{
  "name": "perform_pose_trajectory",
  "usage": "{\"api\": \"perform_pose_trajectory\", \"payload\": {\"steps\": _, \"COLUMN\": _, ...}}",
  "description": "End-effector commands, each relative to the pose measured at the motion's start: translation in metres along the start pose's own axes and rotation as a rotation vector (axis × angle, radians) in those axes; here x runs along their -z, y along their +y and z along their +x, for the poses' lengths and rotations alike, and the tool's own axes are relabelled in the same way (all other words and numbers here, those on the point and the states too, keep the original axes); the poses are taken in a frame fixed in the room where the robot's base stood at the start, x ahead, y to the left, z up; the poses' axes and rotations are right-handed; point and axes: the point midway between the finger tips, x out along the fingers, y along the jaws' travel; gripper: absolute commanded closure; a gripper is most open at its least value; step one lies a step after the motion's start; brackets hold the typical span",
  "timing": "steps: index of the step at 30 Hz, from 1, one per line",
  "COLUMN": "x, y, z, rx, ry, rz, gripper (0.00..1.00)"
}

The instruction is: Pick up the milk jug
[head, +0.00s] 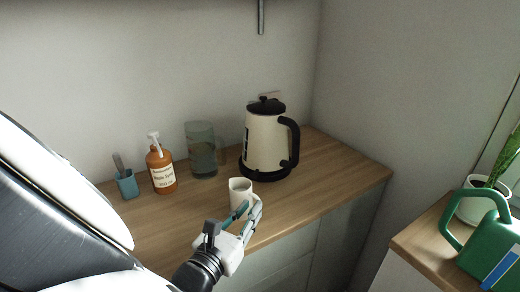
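The milk jug appears to be the small white jug (240,186) standing upright near the front edge of the wooden counter, in front of the kettle. My gripper (250,207) is right at the jug, on its near side. Its teal and white fingers overlap the jug's lower right part in the picture. A narrow gap shows between the fingers. The jug's lower part and any handle are hidden behind them, so I cannot tell whether the fingers touch or hold it.
A cream kettle (265,143) with a black handle stands close behind the jug. A glass vessel (202,158), an orange pump bottle (162,173) and a teal cup (127,186) stand along the wall. A green watering can (488,246) and a potted plant (475,207) are at right.

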Motion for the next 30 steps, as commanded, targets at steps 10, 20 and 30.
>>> {"api": "perform_pose_trajectory", "payload": {"steps": 10, "x": 0.006, "y": -0.002, "z": 0.041, "rx": 0.002, "ry": -0.001, "rz": 0.001, "gripper": 0.82}}
{"api": "perform_pose_trajectory", "payload": {"steps": 20, "x": 0.004, "y": -0.002, "z": 0.050, "rx": 0.001, "ry": 0.000, "rz": 0.000, "gripper": 0.82}}
{"api": "perform_pose_trajectory", "payload": {"steps": 30, "x": 0.003, "y": -0.002, "z": 0.050, "rx": 0.001, "ry": -0.001, "rz": 0.001, "gripper": 1.00}}
